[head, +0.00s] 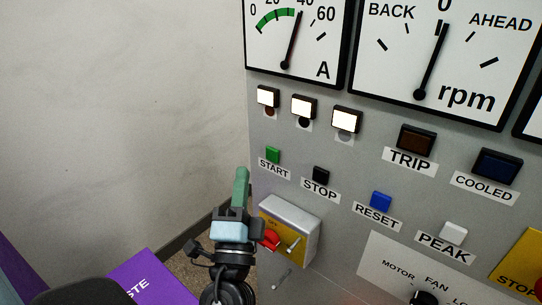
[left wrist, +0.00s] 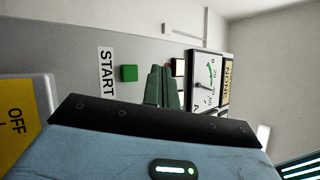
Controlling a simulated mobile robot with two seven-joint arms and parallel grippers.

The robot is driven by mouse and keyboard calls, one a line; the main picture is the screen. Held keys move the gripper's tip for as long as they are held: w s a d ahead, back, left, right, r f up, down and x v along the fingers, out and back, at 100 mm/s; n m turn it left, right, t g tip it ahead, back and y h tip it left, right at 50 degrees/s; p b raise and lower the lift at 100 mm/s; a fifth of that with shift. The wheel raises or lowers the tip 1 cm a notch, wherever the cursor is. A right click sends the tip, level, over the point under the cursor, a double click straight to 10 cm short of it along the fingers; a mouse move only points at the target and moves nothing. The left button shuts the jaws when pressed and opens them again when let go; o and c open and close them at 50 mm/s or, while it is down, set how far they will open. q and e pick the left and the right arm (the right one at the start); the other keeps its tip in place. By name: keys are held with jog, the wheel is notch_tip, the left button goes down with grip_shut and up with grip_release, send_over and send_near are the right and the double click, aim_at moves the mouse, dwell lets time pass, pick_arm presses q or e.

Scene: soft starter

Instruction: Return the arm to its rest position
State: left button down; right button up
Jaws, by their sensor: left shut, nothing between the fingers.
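My left gripper (head: 241,176) is in the lower middle of the head view, with its green fingers shut and empty. In the head view its tip appears just left of and below the green START button (head: 273,155), in front of the grey control panel (head: 330,185). In the left wrist view the shut fingers (left wrist: 161,72) point at the panel, and the START button (left wrist: 129,73) shows to their left with a gap between. I cannot tell the exact distance from fingertips to panel. My right gripper is in neither view.
A yellow and grey switch box (head: 291,228) with a red part sticks out close right of my left gripper. Black STOP (head: 321,175) and blue RESET (head: 381,201) buttons follow rightward. Three lamps (head: 304,105) are lit white. A purple bin (head: 160,283) stands lower left. Space before the left wall is open.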

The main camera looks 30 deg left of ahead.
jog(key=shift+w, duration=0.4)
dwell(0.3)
